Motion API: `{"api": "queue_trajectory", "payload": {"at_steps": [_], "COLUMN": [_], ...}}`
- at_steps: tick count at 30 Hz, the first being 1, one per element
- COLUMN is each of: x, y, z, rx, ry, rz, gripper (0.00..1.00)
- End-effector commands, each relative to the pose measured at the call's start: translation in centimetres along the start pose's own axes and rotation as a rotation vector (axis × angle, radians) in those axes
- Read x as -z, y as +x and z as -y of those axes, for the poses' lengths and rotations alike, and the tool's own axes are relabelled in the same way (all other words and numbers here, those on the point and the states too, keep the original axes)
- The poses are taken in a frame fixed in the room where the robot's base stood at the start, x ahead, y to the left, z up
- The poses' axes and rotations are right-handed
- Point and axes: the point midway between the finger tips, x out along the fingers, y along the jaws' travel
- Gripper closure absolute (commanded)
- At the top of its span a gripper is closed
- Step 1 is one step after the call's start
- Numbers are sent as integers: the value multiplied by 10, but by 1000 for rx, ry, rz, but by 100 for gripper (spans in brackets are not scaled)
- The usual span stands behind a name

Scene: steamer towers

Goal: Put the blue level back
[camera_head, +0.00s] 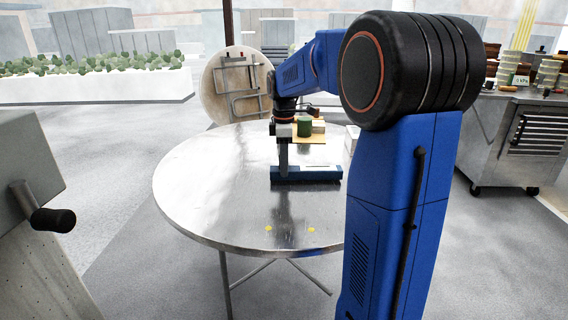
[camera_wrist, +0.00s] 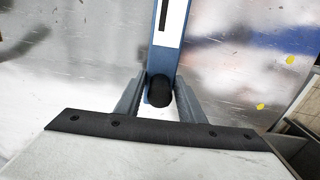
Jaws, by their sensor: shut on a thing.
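The blue level (camera_head: 318,174) is a long blue bar on or just above the round metal table (camera_head: 195,185), lying left to right in the head view. My gripper (camera_head: 283,172) points down and is shut on the level near its left end. In the wrist view the level (camera_wrist: 167,45) runs between the two fingers of my gripper (camera_wrist: 160,98), with a white label and a rounded black end cap. Whether the level touches the tabletop, I cannot tell.
Behind the level stand a green cylinder (camera_head: 304,127) and small boxes on the table's far side. Two yellow dots (camera_head: 268,228) mark the near tabletop, which is otherwise clear. A folded round table (camera_head: 222,85) leans behind. A metal cart (camera_head: 490,130) with stacked steamers stands right.

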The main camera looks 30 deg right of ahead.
Motion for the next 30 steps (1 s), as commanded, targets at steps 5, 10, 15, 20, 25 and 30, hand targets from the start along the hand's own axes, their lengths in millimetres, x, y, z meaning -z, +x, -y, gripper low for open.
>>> {"api": "queue_trajectory", "payload": {"at_steps": [5, 10, 15, 20, 25, 30], "x": [0, 0, 0, 0, 0, 0], "y": [0, 2, 4, 6, 8, 9], "z": [0, 0, 0, 0, 0, 0], "rx": [0, 0, 0, 0, 0, 0], "ry": [0, 0, 0, 0, 0, 0], "rz": [0, 0, 0, 0, 0, 0], "gripper": [100, 100, 100, 100, 100, 55]}}
